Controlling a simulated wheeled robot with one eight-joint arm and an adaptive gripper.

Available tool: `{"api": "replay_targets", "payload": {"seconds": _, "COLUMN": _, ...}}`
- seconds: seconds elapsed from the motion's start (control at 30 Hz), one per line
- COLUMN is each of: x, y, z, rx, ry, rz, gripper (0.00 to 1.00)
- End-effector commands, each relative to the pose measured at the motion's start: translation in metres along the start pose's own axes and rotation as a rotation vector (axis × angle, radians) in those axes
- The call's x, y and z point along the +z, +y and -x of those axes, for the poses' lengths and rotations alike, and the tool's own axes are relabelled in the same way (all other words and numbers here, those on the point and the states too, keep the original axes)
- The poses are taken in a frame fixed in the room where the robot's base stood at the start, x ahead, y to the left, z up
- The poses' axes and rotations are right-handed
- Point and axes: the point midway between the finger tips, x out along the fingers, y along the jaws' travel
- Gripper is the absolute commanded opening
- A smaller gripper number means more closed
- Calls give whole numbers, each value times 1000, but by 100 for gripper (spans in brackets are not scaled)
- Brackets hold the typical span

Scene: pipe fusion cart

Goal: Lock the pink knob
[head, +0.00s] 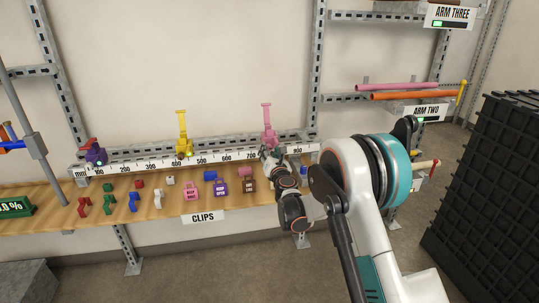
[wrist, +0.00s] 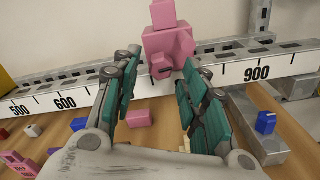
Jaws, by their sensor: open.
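The pink knob belongs to a pink clamp (head: 268,125) on the ruled rail, in the right part of the bench in the head view. In the wrist view the pink clamp (wrist: 168,45) stands at the top middle, its rounded front part between the far ends of my fingers. My gripper (wrist: 160,75) is open, with one teal-padded finger on each side of the pink clamp's lower part. I cannot tell whether the fingers touch it. In the head view my gripper (head: 272,157) is just in front of the clamp and hides its base.
The rail (head: 215,156) also holds a yellow clamp (head: 183,135) and a purple clamp with a red handle (head: 94,152). Several coloured clips and blocks lie on the wooden bench (head: 60,215), and a pink block (wrist: 139,118) lies below my fingers. A black crate stack (head: 490,185) stands at right.

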Motion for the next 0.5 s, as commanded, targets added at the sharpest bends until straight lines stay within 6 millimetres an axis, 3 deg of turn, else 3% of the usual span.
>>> {"api": "replay_targets", "payload": {"seconds": 0.43, "x": 1, "y": 0, "z": -10, "rx": 0, "ry": 0, "rz": 0, "gripper": 40}}
{"api": "replay_targets", "payload": {"seconds": 0.5, "x": 1, "y": 0, "z": -10, "rx": 0, "ry": 0, "rz": 0, "gripper": 24}}
